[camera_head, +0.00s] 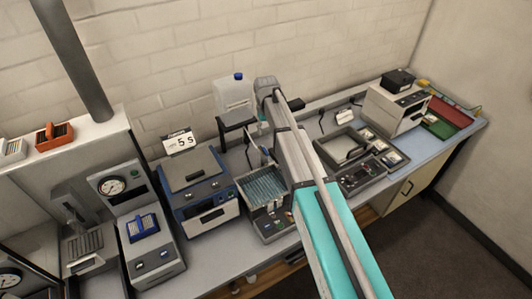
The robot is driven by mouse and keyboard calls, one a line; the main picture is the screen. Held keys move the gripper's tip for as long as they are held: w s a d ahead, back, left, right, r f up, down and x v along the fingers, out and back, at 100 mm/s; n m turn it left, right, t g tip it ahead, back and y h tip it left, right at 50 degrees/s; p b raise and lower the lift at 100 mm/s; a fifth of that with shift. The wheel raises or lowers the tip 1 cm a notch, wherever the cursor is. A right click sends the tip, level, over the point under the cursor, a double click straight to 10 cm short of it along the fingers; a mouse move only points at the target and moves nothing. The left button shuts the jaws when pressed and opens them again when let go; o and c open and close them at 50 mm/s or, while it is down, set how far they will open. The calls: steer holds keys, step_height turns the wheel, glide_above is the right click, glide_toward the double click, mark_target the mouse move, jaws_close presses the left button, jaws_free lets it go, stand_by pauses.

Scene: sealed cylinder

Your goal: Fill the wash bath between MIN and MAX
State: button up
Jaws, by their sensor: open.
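The wash bath appears to be the open grey basin (263,183) in the middle of the bench, with a bluish ribbed interior. Its water level and any MIN or MAX marks are too small to read. A translucent jug (234,97) with a blue cap stands on a dark raised stand (236,118) behind the basin. A thin pale tube or spout (252,141) slopes from the stand toward the basin. My arm crosses the picture just right of the basin and covers part of that side. My gripper cannot be made out.
A blue-and-white machine (198,190) stands left of the basin, under a sign (179,142) reading 5 S. A gauge press (113,187) is farther left. Right of my arm are a grey tray unit (345,147), a boxy instrument (396,108) and a red-green mat (447,115).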

mark_target(266, 152)
steer(key=shift+f+b, duration=5.55)
steer(key=shift+f, duration=0.3)
jaws_close()
